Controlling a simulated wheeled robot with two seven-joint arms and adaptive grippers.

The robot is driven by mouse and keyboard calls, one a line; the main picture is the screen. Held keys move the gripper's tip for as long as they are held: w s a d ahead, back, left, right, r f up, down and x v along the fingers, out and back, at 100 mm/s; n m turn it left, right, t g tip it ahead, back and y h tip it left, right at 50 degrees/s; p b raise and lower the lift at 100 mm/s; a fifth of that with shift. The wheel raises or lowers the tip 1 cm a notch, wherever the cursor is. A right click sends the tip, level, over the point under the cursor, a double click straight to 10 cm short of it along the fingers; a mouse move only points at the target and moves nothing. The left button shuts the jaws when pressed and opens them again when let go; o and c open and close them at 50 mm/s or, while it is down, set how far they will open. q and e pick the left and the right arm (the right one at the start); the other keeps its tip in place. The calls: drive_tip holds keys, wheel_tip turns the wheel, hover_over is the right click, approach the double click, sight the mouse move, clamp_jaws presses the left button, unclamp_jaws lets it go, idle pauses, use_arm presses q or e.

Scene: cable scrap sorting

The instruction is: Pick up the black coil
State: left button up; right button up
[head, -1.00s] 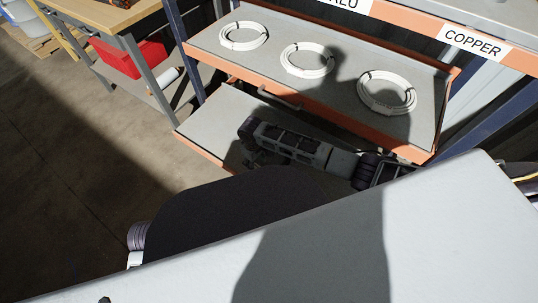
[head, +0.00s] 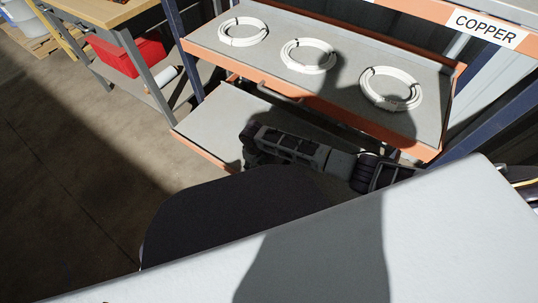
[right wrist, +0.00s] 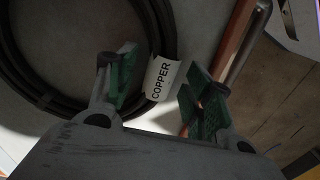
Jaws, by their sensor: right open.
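The black coil (right wrist: 163,28) shows in the right wrist view at the upper left, a ring of dark cable lying on a grey surface. A white tag marked COPPER (right wrist: 161,78) is on its right side. My right gripper (right wrist: 158,80) is open, with its green-padded fingers on either side of the tag. I cannot tell whether they touch the coil. In the head view my right gripper (head: 252,150) is dark and low over the lower shelf. The black coil is not visible there. My left gripper is not in view.
In the head view, white coils (head: 308,56) lie on the upper shelf (head: 345,88), above the lower shelf (head: 215,118). The shelf has orange edges and blue posts. A red bin (head: 130,54) stands under a workbench at the upper left. Open floor lies at left.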

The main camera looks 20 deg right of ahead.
idle(0.4)
clamp_jaws()
